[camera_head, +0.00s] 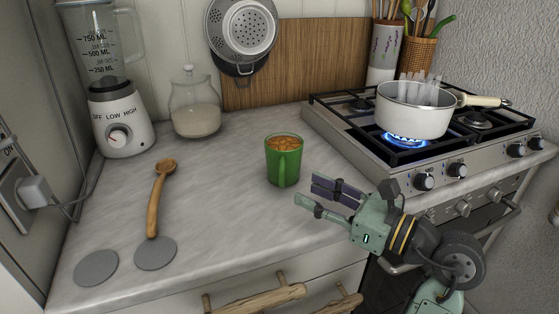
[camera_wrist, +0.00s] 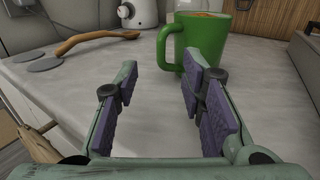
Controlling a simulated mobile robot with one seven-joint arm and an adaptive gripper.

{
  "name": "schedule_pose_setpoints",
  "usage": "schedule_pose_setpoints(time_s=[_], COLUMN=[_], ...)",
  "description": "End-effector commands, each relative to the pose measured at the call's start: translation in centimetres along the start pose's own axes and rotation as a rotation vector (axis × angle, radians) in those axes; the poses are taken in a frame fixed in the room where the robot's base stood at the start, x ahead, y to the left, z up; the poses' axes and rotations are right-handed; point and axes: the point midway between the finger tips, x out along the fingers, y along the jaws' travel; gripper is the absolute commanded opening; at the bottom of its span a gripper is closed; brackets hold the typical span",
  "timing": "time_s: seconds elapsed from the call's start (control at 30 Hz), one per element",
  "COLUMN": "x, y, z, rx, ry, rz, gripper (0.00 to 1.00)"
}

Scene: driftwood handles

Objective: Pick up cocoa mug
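The cocoa mug is a green mug (camera_head: 284,165) with a brown, lumpy-looking top, standing upright on the grey marbled counter. Its handle faces the front in the head view. In the wrist view the mug (camera_wrist: 208,38) is ahead at the upper right, with its handle at its left side. My gripper (camera_head: 305,192) is in front and to the right of the mug, near the counter's front edge, fingers pointing left. The gripper in the wrist view (camera_wrist: 155,95) has its two purple-padded fingers apart with nothing between them. The fingers appear apart from the mug.
A gas stove (camera_head: 440,120) with a lit burner under a white pot (camera_head: 412,112) stands to the right. A wooden spoon (camera_head: 158,195), two grey discs (camera_head: 97,267), a blender (camera_head: 120,120) and a glass jar (camera_head: 196,110) are left. Counter around the mug is clear.

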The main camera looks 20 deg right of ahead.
Motion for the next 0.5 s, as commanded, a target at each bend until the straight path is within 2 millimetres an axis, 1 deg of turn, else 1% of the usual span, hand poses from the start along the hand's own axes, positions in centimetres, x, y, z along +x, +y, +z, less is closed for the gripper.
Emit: schedule_pose_setpoints(time_s=[0.17,0.27,0.4,0.5], x=[1.4,3.0,4.9,5.6], y=[0.0,-0.2,-0.3,-0.3], z=[0.3,0.5,0.3,0.1], rx=[0.002,0.004,0.002,0.002], ry=[0.000,-0.001,-0.001,0.000], rz=[0.002,0.003,0.002,0.001], gripper=[0.36,0.36,0.36,0.36])
